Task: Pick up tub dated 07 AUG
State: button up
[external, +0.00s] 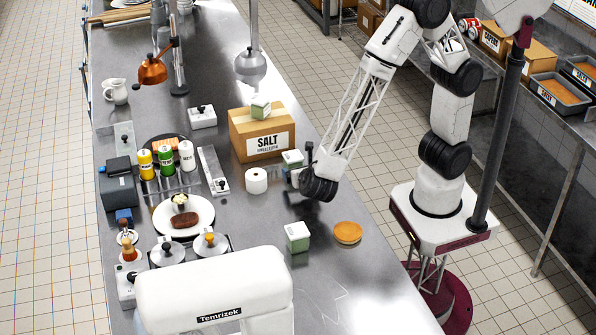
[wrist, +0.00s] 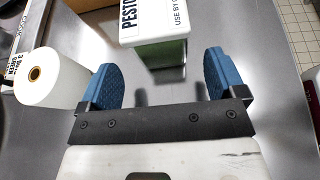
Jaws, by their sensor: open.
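Three small tubs with pale lids and green contents show in the external view. One tub (external: 261,107) sits on top of the SALT box, one tub (external: 292,159) stands on the steel counter just beyond my gripper (external: 293,177), and one tub (external: 298,236) stands nearer the camera. In the wrist view a tub (wrist: 158,50) labelled PESTO lies ahead of my gripper (wrist: 158,68). Its "USE BY 0" line is cut off, so its date cannot be read. The dates on the other tubs are too small to read. My gripper is open, its blue fingers apart and empty.
A white paper roll (external: 256,181) stands left of my gripper, also in the wrist view (wrist: 50,77). The cardboard SALT box (external: 262,139) is behind. An orange round item (external: 347,233) lies near the counter edge. Bottles (external: 166,161) and a plate (external: 205,222) stand left.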

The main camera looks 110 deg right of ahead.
aim_at(296, 160)
jog(key=shift+x, duration=2.05)
jog(key=c, duration=1.1)
jog(key=shift+r, duration=0.15)
jog(key=shift+r, duration=0.65)
notch_tip(296, 160, up, 2)
jog(key=shift+r, duration=0.1)
jog(key=s, duration=0.5)
jog(key=s+a+r, duration=0.1)
jog(key=s, duration=0.4)
jog(key=s+a, duration=0.1)
jog(key=s, duration=0.5)
jog(key=shift+r, duration=0.15)
